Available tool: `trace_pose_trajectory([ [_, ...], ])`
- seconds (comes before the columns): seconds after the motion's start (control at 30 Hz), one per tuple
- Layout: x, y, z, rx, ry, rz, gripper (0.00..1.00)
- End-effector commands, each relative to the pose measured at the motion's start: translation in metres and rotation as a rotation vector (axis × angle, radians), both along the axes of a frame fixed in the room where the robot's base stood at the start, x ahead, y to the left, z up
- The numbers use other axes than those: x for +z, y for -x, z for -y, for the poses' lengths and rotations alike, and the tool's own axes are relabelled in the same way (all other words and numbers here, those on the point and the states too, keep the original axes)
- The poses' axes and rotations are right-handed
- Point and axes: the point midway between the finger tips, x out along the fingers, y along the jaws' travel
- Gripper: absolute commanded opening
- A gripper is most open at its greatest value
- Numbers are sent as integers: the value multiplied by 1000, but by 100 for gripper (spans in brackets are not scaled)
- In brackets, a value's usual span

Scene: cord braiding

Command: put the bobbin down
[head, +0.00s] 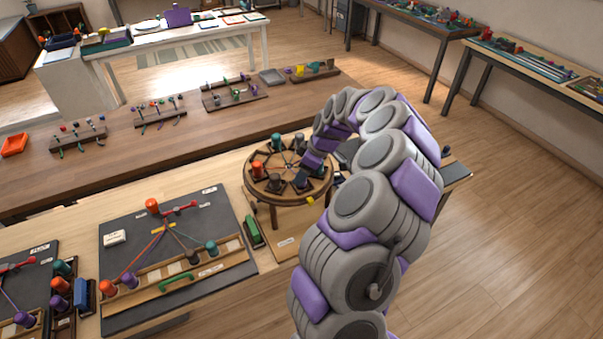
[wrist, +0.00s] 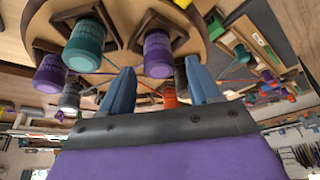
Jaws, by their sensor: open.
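The round wooden braiding stand (head: 250,187) has several bobbins around its top, including an orange one (head: 257,169), a teal one (head: 277,141) and a dark grey one (head: 274,182). A purple bobbin (wrist: 157,50) shows at the gap between the fingertips, seated at the disc. A teal bobbin (wrist: 84,45) and another purple one (wrist: 50,72) are left of the fingers.
A dark braiding board (head: 130,240) with cords and bobbins lies left of the stand. A green block (head: 254,231) sits between them. A long brown table (head: 120,165) with small racks runs behind. Open wood floor (head: 510,240) is at the right.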

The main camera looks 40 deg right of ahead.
Motion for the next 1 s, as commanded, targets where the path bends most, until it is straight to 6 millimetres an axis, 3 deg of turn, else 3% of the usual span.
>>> trace_pose_trajectory([
  [0.4,80,27,18,-3,5,4,62],
  [0.73,98,31,15,4,-1,2,62],
  [0.87,119,23,-31,34,-21,-8,62],
  [1.0,157,31,-124,72,-44,-56,62],
])
